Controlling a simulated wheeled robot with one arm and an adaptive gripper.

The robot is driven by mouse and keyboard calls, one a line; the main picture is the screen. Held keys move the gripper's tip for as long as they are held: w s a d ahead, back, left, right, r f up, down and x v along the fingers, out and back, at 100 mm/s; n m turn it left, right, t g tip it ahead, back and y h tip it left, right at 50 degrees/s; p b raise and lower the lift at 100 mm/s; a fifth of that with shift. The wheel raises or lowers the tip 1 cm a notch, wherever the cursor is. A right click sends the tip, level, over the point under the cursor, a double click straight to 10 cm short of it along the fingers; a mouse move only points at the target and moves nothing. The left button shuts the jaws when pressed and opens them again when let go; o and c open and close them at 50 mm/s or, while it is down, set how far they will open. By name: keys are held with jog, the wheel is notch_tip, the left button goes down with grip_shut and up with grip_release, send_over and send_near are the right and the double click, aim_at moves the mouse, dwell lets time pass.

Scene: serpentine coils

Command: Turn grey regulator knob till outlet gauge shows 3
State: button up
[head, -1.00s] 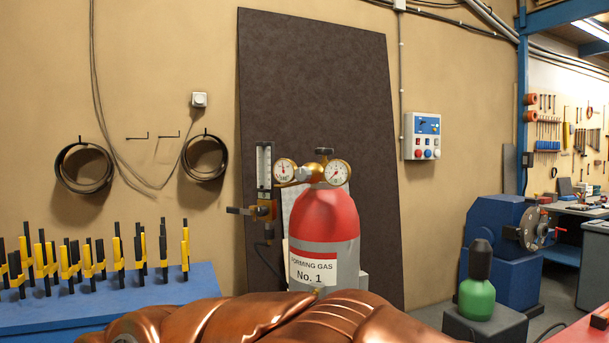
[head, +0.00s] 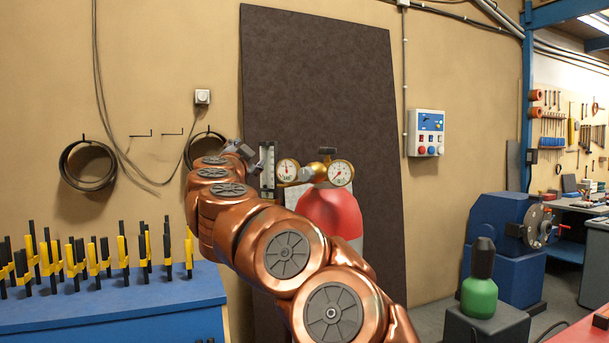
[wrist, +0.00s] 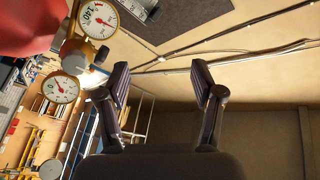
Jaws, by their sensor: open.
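Two round white gauges sit on a brass regulator above the red gas cylinder (head: 330,212): a left gauge (head: 288,170) and a right gauge (head: 340,173). Their readings are too small to tell. Both gauges show at the left of the wrist view, one high (wrist: 98,20) and one lower (wrist: 60,88).
The flow tube (head: 268,168) stands left of the gauges. A dark panel (head: 320,80) leans on the wall behind. A blue bench (head: 110,300) with several yellow-and-black clamps is at left. A green bottle (head: 479,295) stands at right.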

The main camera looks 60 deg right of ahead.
aim_at(304, 175)
jog(key=s+d+f+m+g, duration=0.4)
jog(key=s+d+f+g, duration=0.25)
jog(key=d, duration=0.25)
jog(key=shift+w+d+r+p, duration=0.15)
jog(key=shift+d+p, duration=0.2)
jog(key=shift+d, duration=0.85)
jog(key=shift+w+d+r+p, duration=0.1)
jog(key=shift+d+p, duration=0.3)
jog(key=shift+d, duration=0.8)
jog(key=shift+w+d+r+p, duration=0.15)
jog(key=shift+d+p, duration=0.2)
jog(key=shift+d, duration=0.85)
jog(key=shift+s, duration=0.1)
jog(key=c, duration=1.1)
jog(key=shift+c, duration=0.2)
